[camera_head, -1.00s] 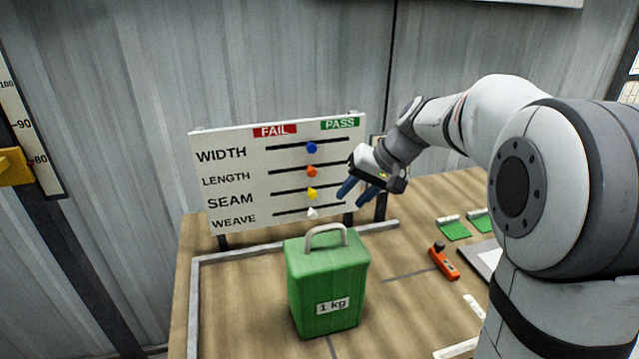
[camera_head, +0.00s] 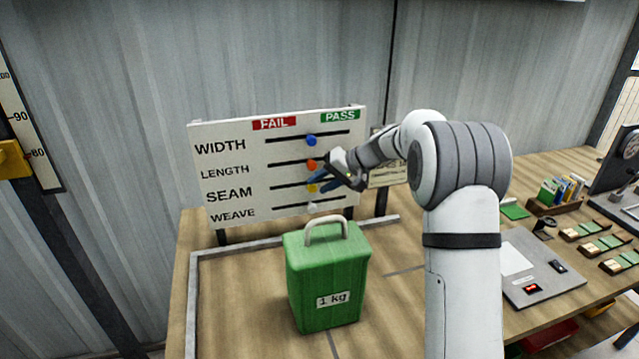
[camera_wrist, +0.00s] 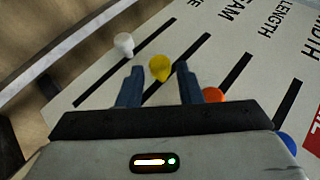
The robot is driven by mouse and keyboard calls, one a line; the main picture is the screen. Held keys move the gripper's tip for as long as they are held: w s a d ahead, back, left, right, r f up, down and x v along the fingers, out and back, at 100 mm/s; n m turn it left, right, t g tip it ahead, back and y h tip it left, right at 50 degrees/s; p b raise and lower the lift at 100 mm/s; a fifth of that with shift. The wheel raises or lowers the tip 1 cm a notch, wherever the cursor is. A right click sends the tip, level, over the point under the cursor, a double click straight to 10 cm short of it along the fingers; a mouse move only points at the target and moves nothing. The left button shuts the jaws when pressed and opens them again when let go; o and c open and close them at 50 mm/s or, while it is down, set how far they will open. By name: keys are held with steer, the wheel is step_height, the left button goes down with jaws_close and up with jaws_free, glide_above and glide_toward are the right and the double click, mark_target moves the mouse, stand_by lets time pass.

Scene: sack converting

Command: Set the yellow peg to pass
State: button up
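The yellow peg (camera_head: 312,188) sits near the middle of the SEAM slot on the white board (camera_head: 235,135), partly hidden by my fingers in the head view. The slot runs from the red FAIL label (camera_head: 274,123) side to the green PASS label (camera_head: 340,116) side. My gripper (camera_head: 319,182) is at the board, over the SEAM row. In the wrist view my gripper (camera_wrist: 160,82) is open, its two blue fingers apart. The yellow peg (camera_wrist: 160,66) shows in the gap between them, about level with or just beyond the tips; contact cannot be told.
The blue peg (camera_head: 311,141), orange peg (camera_head: 311,165) and white peg (camera_head: 313,205) sit near the middle of their slots. The orange peg (camera_wrist: 213,94) is close beside one finger. A green 1 kg canister (camera_head: 325,280) stands on the table before the board.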

steer(key=shift+w+a+f, duration=0.15)
steer(key=shift+a+f, duration=0.3)
steer(key=shift+a, duration=0.05)
jaws_close()
